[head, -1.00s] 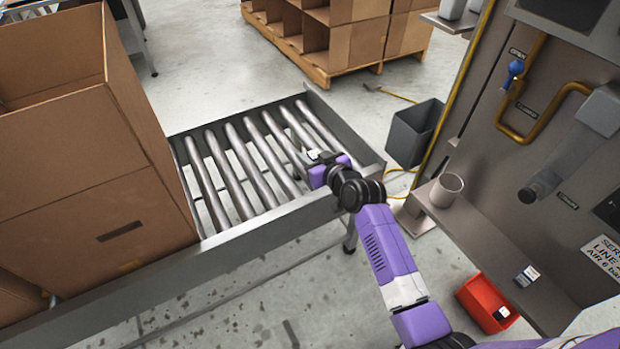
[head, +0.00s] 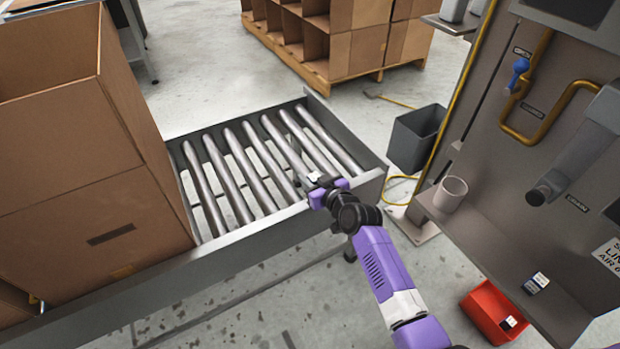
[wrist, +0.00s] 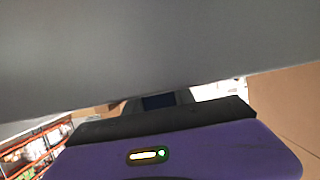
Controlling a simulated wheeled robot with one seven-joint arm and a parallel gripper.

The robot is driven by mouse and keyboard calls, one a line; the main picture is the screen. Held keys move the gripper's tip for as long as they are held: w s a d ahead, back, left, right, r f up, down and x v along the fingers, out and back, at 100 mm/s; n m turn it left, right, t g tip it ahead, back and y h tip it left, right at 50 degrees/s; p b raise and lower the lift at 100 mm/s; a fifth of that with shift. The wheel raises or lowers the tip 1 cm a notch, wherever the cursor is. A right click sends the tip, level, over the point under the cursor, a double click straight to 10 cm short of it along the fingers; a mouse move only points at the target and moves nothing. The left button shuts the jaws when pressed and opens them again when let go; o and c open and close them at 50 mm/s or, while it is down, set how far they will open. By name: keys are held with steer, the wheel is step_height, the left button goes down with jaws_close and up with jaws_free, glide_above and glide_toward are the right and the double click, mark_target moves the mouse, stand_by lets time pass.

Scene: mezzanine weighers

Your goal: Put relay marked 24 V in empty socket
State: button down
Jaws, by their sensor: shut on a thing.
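My gripper (head: 319,185) is over the near rail of the roller conveyor, at its right end. It is shut on a small dark block (head: 314,177) with a pale patch, which looks like a relay. In the wrist view a grey block with a dark face (wrist: 158,101) shows just beyond my purple gripper body. Another small relay-like block (head: 536,283) lies on the grey shelf, and one (head: 509,323) is in the red bin (head: 478,309). Their markings are too small to read. I cannot make out an empty socket.
The roller conveyor (head: 240,235) carries a large carton (head: 95,215) at left. A pale cup (head: 450,194) stands on the shelf (head: 492,240) of the grey panel. A dark bin (head: 415,138) stands on the floor behind. A wide grey surface (wrist: 150,50) fills the upper wrist view.

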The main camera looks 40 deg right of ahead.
steer(key=c, duration=1.1)
jaws_free()
steer(key=shift+o, duration=0.2)
steer(key=shift+s+r+p, duration=0.1)
steer(key=shift+r+p, duration=0.05)
steer(key=shift+p, duration=0.2)
steer(key=s+a+r, duration=0.3)
steer(key=s+a, duration=0.4)
steer(key=s, duration=0.4)
steer(key=s+a+r+n+y+p, duration=0.1)
steer(key=s+a+r, duration=0.3)
steer(key=s+a, duration=0.3)
steer(key=s+a+r+n+y+p, duration=0.1)
steer(key=s+a+r, duration=0.2)
steer(key=s+a, duration=0.5)
steer(key=s, duration=0.9)
steer(key=shift+r+t, duration=0.3)
steer(key=shift+t, duration=0.1)
steer(key=shift+o, duration=0.5)
steer(key=s+a+r+n+y, duration=0.1)
steer(key=s+a+r, duration=0.2)
steer(key=s+r, duration=0.2)
steer(key=shift+r+t+y, duration=0.3)
steer(key=shift+r+y, duration=0.1)
steer(key=shift+r, duration=0.35)
